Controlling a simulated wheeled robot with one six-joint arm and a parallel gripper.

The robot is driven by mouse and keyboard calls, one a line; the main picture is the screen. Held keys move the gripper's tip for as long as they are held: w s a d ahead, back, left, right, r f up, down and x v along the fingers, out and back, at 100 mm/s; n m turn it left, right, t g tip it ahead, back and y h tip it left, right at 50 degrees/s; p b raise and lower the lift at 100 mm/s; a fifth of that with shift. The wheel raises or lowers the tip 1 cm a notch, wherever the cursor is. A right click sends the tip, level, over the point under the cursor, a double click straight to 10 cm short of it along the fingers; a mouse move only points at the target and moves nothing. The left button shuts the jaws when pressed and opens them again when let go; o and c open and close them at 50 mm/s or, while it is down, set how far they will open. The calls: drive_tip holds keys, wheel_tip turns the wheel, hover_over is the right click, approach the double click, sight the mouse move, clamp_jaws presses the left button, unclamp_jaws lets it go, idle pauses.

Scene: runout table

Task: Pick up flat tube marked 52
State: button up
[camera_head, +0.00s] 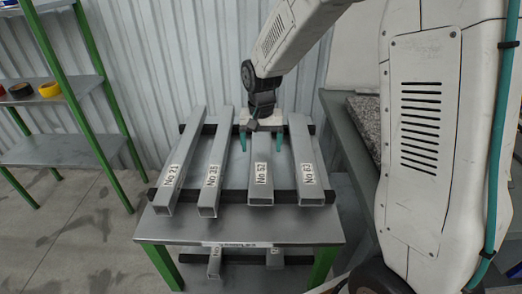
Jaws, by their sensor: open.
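The flat tube marked 52 (260,190) is a grey, square-section metal tube with a white "No 52" label near its front end. It lies third from the left on two black bars. My gripper (261,145) is over its rear half, pointing down, with one teal finger at each side of the tube. The jaws are open. I cannot tell whether the fingers touch the tube or how low they are. The gripper and wrist hide part of the tube's far end.
Tubes labelled No 21 (181,156) and, seemingly, No 35 (213,160) lie left; another labelled tube (304,160) lies close right. The table (300,231) has green legs and a lower level with more tubes. A green-framed shelf (60,151) stands left, a grey bench (345,130) right.

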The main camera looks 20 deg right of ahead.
drive_tip(key=shift+f, duration=0.4)
drive_tip(key=c, duration=1.5)
drive_tip(key=shift+o, duration=0.2)
drive_tip(key=shift+r, duration=0.15)
